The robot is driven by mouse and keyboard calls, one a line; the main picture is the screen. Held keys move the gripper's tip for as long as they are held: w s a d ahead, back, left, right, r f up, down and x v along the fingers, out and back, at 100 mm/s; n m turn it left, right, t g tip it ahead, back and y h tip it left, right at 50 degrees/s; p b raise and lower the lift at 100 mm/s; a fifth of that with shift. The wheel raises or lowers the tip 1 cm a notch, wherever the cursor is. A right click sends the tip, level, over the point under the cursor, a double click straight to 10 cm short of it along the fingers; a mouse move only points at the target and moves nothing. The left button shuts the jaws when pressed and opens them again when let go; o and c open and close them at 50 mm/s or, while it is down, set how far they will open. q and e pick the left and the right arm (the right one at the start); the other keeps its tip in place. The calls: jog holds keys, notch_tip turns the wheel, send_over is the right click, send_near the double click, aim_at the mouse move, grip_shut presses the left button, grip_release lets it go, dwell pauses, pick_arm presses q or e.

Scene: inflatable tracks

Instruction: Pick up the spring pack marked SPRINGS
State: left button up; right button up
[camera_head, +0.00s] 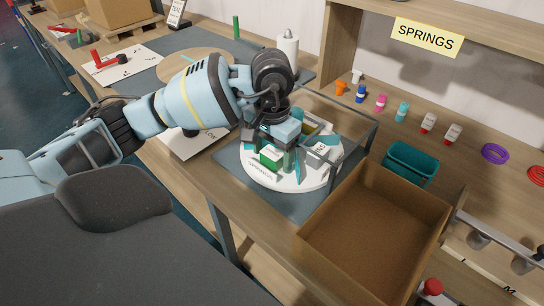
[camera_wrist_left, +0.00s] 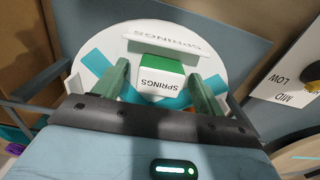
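The spring pack (camera_wrist_left: 161,80) is a small white box with a green top, printed SPRINGS; it also shows in the head view (camera_head: 270,157). It stands on a round white turntable (camera_head: 250,174) with teal dividers, behind a white SPRINGS plate (camera_wrist_left: 166,42) at the rim. My left gripper (camera_wrist_left: 159,72) is low over the turntable, with one finger on each side of the pack. It is open, and narrow gaps show between the fingers and the pack. In the head view the left gripper (camera_head: 279,152) partly hides the turntable's middle. My right gripper is not in view.
A clear-sided frame (camera_head: 345,125) stands around the turntable's far side. An open cardboard box (camera_head: 375,235) and a teal bin (camera_head: 411,163) are to the right. Several coloured small parts line the back under a yellow SPRINGS sign (camera_head: 427,37). Another white box (camera_head: 322,151) sits on the turntable.

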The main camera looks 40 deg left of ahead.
aim_at(272, 153)
pick_arm(q)
jog(key=c, duration=1)
jog(key=shift+r, duration=0.1)
jog(key=shift+r, duration=0.6)
jog(key=shift+s+d+r, duration=0.1)
jog(key=shift+s+r, duration=0.1)
jog(key=shift+r, duration=0.9)
jog(key=s+d, duration=0.3)
jog(key=s, duration=0.4)
jog(key=s+d+r+b, duration=0.1)
jog(key=s+d, duration=0.3)
jog(key=s, duration=0.3)
jog(key=shift+r, duration=0.2)
